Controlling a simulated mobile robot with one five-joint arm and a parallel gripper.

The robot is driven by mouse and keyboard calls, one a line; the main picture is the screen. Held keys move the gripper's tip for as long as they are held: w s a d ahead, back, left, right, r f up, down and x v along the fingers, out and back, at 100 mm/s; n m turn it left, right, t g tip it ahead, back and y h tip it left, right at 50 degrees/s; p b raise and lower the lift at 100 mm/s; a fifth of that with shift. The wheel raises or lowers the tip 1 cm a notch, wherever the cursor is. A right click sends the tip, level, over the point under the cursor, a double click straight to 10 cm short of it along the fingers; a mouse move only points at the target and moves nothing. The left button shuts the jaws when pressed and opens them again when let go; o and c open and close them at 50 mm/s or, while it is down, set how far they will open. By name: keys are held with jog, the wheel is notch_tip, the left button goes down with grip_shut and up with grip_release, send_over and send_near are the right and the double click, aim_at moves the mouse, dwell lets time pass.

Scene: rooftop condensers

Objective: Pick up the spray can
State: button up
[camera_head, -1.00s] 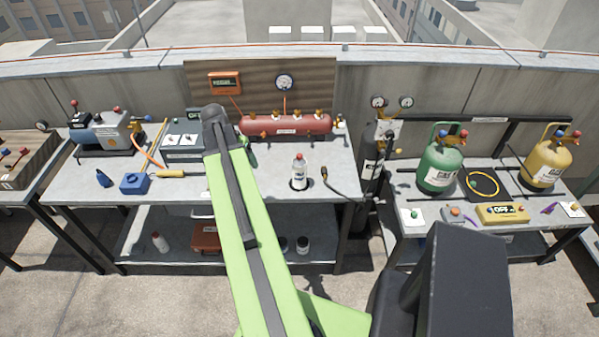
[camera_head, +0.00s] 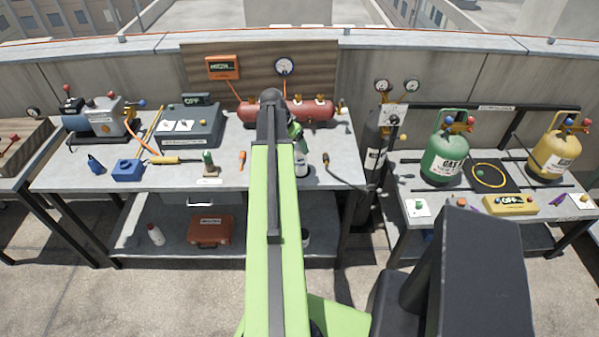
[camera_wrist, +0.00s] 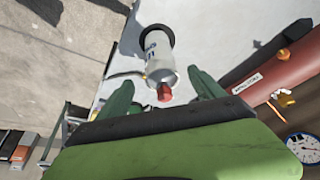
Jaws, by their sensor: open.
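The spray can is white with a red cap and stands upright on the middle workbench. In the head view the can (camera_head: 302,166) is partly hidden behind my arm. In the wrist view the can (camera_wrist: 160,58) lies between and beyond the two green fingers, its red cap nearest me, with a dark ring around its base. My gripper (camera_wrist: 162,80) is open and empty, one finger on each side of the can's cap end in the picture. I cannot tell whether either finger touches it. In the head view my gripper (camera_head: 297,130) is mostly hidden by my arm.
A red tank (camera_head: 310,112) stands behind the can, close to the right finger in the wrist view. A black hose tool (camera_head: 340,172) lies to the can's right. A grey box (camera_head: 190,125) is to the left. A white bottle (camera_head: 155,235) stands on the lower shelf.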

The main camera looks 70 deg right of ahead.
aim_at(301, 153)
jog(key=shift+b+x, duration=0.4)
jog(key=shift+x, duration=0.8)
jog(key=b+x, duration=0.5)
jog(key=shift+s+d+f, duration=0.1)
jog(key=shift+s+f, duration=0.05)
jog(key=shift+f, duration=0.05)
jog(key=shift+r+p, duration=0.25)
jog(key=shift+p, duration=0.05)
grip_shut()
